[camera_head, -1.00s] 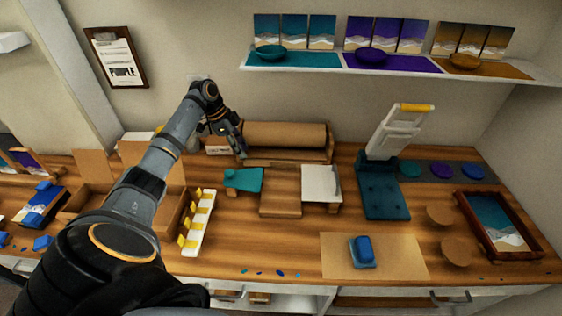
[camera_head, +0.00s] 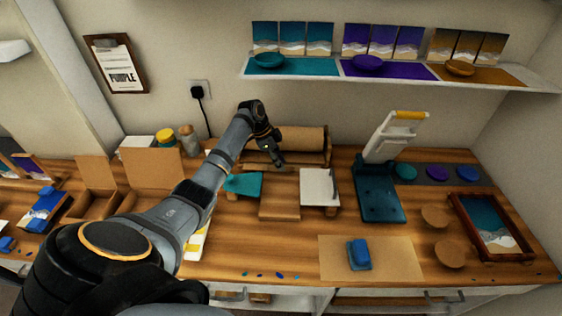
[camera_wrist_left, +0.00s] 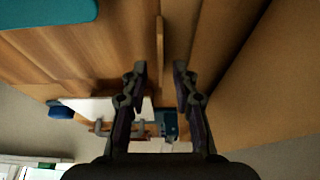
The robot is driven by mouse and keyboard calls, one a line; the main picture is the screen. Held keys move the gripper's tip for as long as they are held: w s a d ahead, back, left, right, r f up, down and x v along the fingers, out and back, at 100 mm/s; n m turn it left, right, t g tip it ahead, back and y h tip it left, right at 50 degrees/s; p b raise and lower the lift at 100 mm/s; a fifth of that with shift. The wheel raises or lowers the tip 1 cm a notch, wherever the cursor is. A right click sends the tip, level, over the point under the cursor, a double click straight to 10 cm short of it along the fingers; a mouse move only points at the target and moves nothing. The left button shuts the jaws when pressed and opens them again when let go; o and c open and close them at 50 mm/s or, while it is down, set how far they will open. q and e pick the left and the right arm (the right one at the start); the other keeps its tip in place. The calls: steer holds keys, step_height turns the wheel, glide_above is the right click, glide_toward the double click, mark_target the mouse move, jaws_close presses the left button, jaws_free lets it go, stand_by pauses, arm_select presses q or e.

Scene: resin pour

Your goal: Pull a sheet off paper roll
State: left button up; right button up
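The brown paper roll (camera_head: 303,140) lies in its holder at the back of the wooden table; a broad tan surface on the right of the left wrist view (camera_wrist_left: 272,75) looks like it. A flat brown strip (camera_head: 280,207) extends from in front of the roll toward the table's front. My left gripper (camera_head: 280,162) is just in front of the roll, above the table. In the left wrist view its fingers (camera_wrist_left: 160,68) are apart and empty. A thin tan edge (camera_wrist_left: 160,45) lines up with the gap between the fingertips; I cannot tell whether it is between them.
A teal block (camera_head: 243,184) stands left of the strip and a white block (camera_head: 319,187) with a dark handle stands right. Further right is a teal press with a raised white arm (camera_head: 393,140). Jars (camera_head: 188,140) stand behind my left arm.

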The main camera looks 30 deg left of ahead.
arm_select(q)
steer(key=shift+x, duration=0.8)
steer(key=shift+a, duration=0.1)
jaws_close()
